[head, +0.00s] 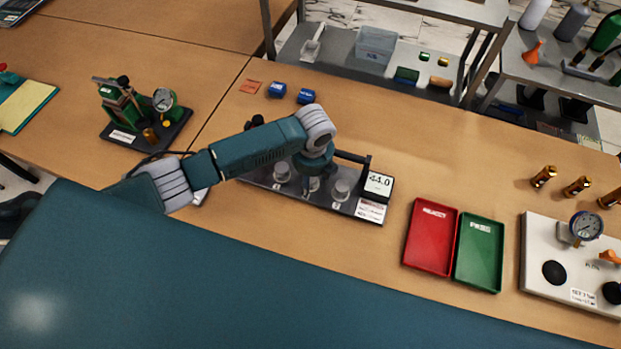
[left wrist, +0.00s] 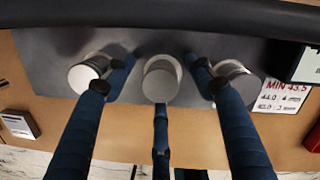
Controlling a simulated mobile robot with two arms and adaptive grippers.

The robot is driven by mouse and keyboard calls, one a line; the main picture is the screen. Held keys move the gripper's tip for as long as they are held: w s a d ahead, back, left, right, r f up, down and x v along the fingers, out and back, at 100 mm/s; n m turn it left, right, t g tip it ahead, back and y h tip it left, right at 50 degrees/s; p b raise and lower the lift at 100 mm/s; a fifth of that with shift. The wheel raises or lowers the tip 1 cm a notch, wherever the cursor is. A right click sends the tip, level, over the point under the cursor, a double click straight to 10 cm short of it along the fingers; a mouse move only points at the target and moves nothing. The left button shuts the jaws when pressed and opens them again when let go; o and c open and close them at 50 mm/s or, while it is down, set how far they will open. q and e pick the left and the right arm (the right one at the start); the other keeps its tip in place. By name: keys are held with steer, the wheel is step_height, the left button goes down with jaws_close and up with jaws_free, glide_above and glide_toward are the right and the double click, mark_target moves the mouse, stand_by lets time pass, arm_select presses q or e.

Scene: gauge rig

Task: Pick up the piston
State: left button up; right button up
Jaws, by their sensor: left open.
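Three short grey metal cylinders, the piston-like parts, stand in a row on a dark gauge rig (head: 262,182). In the head view the left one (head: 283,172) and the right one (head: 341,190) show, and the middle one is mostly hidden by my gripper. In the left wrist view the left (left wrist: 90,74), middle (left wrist: 161,80) and right (left wrist: 235,78) cylinders all show. My left gripper (head: 314,182) is over the middle cylinder. Its blue fingers are open, with dark tips to either side of that cylinder; contact is not clear. My right gripper is not in view.
Farther right is a white gauge plate (head: 540,240); a green gauge stand (head: 125,105) is at left.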

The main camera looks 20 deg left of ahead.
arm_select(q)
steer(key=c, duration=1.3)
steer(key=shift+o, duration=0.2)
steer(key=shift+r, duration=0.1)
